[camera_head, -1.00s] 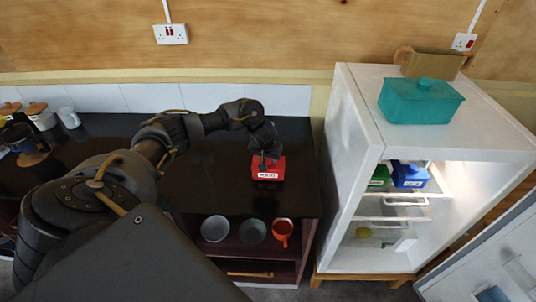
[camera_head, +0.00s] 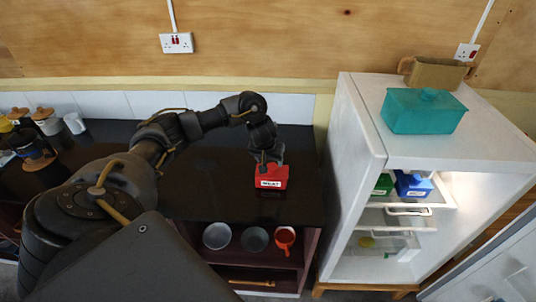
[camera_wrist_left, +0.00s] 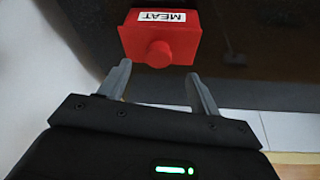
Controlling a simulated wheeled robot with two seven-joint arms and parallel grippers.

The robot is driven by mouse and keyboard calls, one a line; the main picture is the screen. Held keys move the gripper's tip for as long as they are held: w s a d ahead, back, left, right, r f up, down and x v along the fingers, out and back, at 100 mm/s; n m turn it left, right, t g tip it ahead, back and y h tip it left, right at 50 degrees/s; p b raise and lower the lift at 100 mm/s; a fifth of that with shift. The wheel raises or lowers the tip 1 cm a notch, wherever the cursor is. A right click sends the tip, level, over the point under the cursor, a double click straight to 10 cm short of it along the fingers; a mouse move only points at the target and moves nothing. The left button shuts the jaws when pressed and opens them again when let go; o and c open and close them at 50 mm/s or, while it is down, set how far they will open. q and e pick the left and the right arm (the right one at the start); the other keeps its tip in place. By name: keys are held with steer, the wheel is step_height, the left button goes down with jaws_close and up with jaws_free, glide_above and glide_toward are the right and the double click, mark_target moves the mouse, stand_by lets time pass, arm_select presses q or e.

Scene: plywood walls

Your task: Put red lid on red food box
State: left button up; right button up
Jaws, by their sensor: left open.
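The red food box (camera_head: 270,178), labelled MEAT, stands on the dark counter left of the fridge. In the left wrist view the red lid (camera_wrist_left: 158,53) shows its round knob, and it appears to lie on the box; whether it is fully seated I cannot tell. My left gripper (camera_head: 266,159) is just above the box in the head view. In the left wrist view my left gripper (camera_wrist_left: 158,71) is open, with its fingertips apart and just short of the knob, nothing between them. My right gripper is not in view.
The open white fridge (camera_head: 350,130) stands to the right, with a teal container (camera_head: 424,111) on top and green and blue (camera_head: 412,185) boxes inside. Cups (camera_head: 217,236) stand on the shelf below the counter. Jars (camera_head: 46,121) stand at the far left. The counter around the box is mostly clear.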

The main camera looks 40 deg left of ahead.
arm_select(q)
steer(key=shift+v, duration=2.15)
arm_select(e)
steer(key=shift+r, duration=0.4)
